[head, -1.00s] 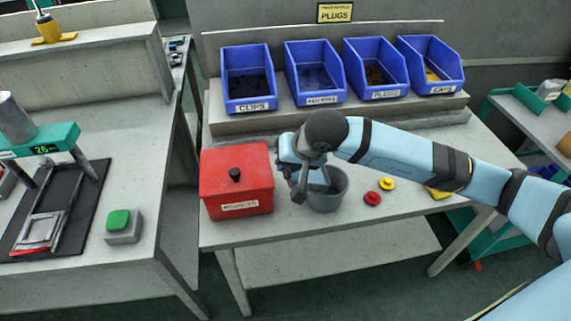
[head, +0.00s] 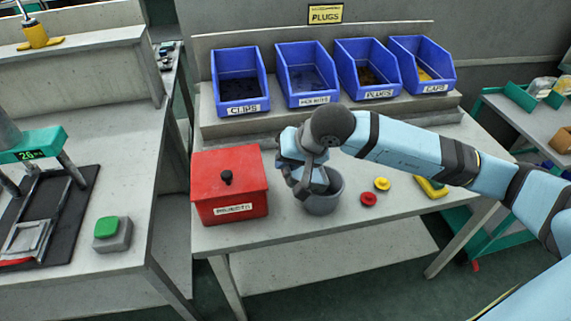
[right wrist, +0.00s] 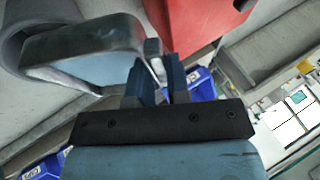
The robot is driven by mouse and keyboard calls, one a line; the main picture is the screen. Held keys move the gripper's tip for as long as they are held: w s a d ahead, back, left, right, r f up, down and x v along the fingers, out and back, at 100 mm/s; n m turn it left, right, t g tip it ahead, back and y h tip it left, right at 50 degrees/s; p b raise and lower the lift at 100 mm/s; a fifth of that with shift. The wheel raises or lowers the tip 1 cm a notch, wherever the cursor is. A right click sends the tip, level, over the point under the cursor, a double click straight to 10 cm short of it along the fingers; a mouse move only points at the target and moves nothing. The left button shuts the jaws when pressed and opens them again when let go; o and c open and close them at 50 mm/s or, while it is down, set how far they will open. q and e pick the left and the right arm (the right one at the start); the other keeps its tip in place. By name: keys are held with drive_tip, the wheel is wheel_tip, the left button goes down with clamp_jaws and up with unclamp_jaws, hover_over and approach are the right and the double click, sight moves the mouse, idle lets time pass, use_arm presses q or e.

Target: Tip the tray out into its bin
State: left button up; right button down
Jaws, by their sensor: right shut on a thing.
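My right gripper (head: 303,190) is over the left side of a grey round pot (head: 326,203) on the middle table. In the right wrist view its jaws (right wrist: 157,75) are shut on the edge of a small grey tray (right wrist: 85,45), which is tilted beside the pot's rim (right wrist: 18,40). In the head view the tray is mostly hidden by my gripper, and I cannot tell its contents. Blue bins for clips (head: 239,85), plugs (head: 367,72) and caps (head: 422,66), and another with an unclear label (head: 307,78), stand on the shelf behind. My left gripper is not in view.
A red lidded box (head: 228,187) stands close left of the pot. A red plug (head: 369,199), a yellow plug (head: 382,184) and a yellow item (head: 430,187) lie to the right. The table front is clear. A left bench (head: 115,170) holds a green button (head: 108,227).

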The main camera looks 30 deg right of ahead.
sight(296, 173)
drive_tip(key=shift+d+r, duration=0.1)
drive_tip(key=shift+d+r+y+b, duration=0.1)
drive_tip(key=shift+y+b, duration=0.3)
drive_tip(key=shift+b, duration=0.2)
drive_tip(key=shift+s+d+r+b, duration=0.1)
drive_tip(key=shift+d+r+b, duration=0.1)
drive_tip(key=shift+b, duration=0.15)
drive_tip(key=shift+r+t+y, duration=0.1)
drive_tip(key=shift+t+y, duration=0.2)
drive_tip(key=shift+b, duration=0.5)
drive_tip(key=shift+s+d+r+m+y+b, duration=0.1)
drive_tip(key=shift+d+r+m+y+b, duration=0.25)
drive_tip(key=shift+b, duration=0.4)
drive_tip(key=shift+d+y+b, duration=0.2)
drive_tip(key=shift+y+b, duration=0.25)
drive_tip(key=shift+b, duration=0.4)
drive_tip(key=shift+d+r+t+b, duration=0.1)
drive_tip(key=shift+r+t+b, duration=0.15)
drive_tip(key=shift+t+b, duration=0.05)
